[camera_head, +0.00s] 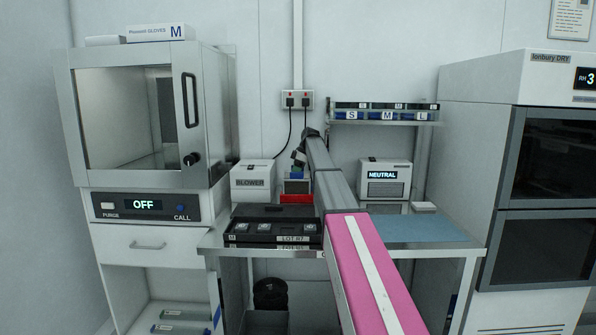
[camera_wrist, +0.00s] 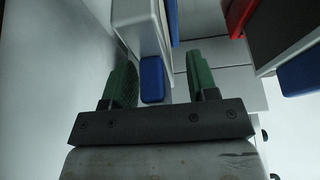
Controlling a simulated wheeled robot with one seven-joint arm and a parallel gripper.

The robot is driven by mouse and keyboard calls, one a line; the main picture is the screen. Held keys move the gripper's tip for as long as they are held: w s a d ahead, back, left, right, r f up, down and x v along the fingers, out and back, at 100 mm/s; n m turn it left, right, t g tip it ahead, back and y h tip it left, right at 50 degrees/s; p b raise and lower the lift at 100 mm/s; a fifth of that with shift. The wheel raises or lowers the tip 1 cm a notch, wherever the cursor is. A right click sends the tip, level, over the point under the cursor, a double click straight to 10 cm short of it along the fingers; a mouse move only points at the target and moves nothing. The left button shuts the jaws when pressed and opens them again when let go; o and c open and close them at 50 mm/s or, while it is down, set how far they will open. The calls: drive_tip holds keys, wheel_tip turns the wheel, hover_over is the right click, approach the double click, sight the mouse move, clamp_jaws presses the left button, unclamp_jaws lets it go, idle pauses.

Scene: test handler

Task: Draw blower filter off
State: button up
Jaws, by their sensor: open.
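The white box labelled BLOWER (camera_head: 253,182) stands on the bench, left of my arm. A small dark-faced unit (camera_head: 297,187) with blue at its top stands beside it; I cannot tell whether this is the filter. My gripper (camera_head: 298,160) is above that unit, partly hidden by my arm. In the wrist view my gripper (camera_wrist: 160,65) has two green fingers, apart and open. A blue block (camera_wrist: 152,80) shows between them, nearer the left finger, below the edge of a white casing (camera_wrist: 142,25). I cannot tell whether a finger touches it.
A red tray (camera_head: 296,198) sits before the dark-faced unit. Black cases (camera_head: 272,226) lie at the bench front left. The NEUTRAL box (camera_head: 385,179) and a blue mat (camera_head: 425,229) are right of my arm. A shelf (camera_head: 385,121) hangs above. Tall cabinets flank the bench.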

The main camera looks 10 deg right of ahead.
clamp_jaws()
drive_tip(key=shift+r, duration=0.7)
idle(0.8)
drive_tip(key=shift+r, duration=1.95)
